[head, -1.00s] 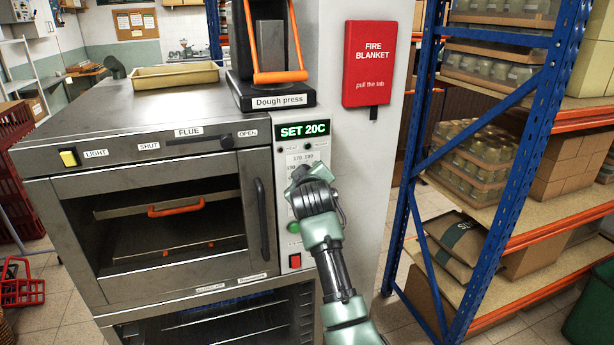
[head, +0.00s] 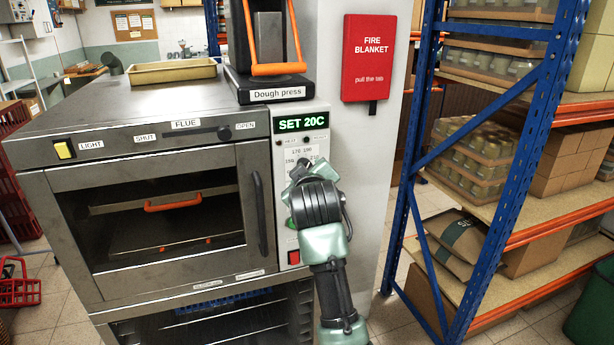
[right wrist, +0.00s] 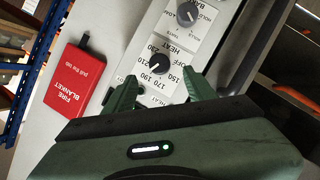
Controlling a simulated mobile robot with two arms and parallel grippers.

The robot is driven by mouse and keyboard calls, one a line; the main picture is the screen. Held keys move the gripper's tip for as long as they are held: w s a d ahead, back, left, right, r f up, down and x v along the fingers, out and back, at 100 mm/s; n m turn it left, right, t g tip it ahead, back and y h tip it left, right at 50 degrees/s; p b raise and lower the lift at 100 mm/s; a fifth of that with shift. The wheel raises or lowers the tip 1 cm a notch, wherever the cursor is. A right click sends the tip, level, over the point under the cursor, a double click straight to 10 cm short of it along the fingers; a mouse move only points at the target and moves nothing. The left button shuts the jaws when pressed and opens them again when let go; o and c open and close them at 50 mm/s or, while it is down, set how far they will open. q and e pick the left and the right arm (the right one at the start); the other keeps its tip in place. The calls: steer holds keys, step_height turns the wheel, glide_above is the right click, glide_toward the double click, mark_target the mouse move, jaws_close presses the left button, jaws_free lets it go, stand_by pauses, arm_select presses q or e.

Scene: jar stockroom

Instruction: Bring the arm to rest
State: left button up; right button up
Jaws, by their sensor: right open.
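My right arm comes up from the bottom of the head view, and its gripper (head: 303,172) is in front of the oven's control panel, partly hidden by the wrist. In the right wrist view the two green fingers of the gripper (right wrist: 160,95) are apart with nothing between them. A black heat knob (right wrist: 160,62) on the panel lies just beyond the fingertips; I cannot tell whether they touch the panel. The oven (head: 160,220) has its glass door closed, and its display (head: 301,122) reads SET 20C. My left gripper is not in view.
A dough press (head: 277,92) and a shallow tan tray (head: 173,73) stand on the oven. A red fire blanket (head: 368,58) hangs on the pale wall. A blue-framed shelf rack (head: 490,165) with jars and boxes stands at right. A red crate (head: 20,285) is at lower left.

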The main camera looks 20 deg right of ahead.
step_height(320, 180, down, 16)
steer(key=w+a+g+y, duration=0.1)
steer(key=a+g, duration=0.1)
steer(key=s+f+g+y+b, duration=0.1)
steer(key=s+f, duration=0.3)
steer(key=f, duration=0.8)
steer(key=s+a+f+g, duration=0.15)
steer(key=s+f, duration=0.35)
steer(key=f, duration=0.7)
steer(key=s+f+g+y+b, duration=0.15)
steer(key=s+f, duration=0.25)
steer(key=f, duration=0.8)
steer(key=s+d+f+g, duration=0.1)
steer(key=s+f+g, duration=0.2)
steer(key=s+f, duration=1.05)
steer(key=s+d+f+m+g, duration=0.1)
steer(key=s+f, duration=0.4)
steer(key=s, duration=0.7)
steer(key=s+d+f+m+g+b, duration=0.1)
steer(key=s+f, duration=0.4)
steer(key=s, duration=0.7)
steer(key=s+d+f+g, duration=0.2)
steer(key=s+d+f, duration=0.1)
steer(key=s, duration=1)
steer(key=shift+d+f+m, duration=0.35)
steer(key=shift+f+m, duration=0.05)
steer(key=shift+f, duration=0.5)
steer(key=shift+w, duration=0.1)
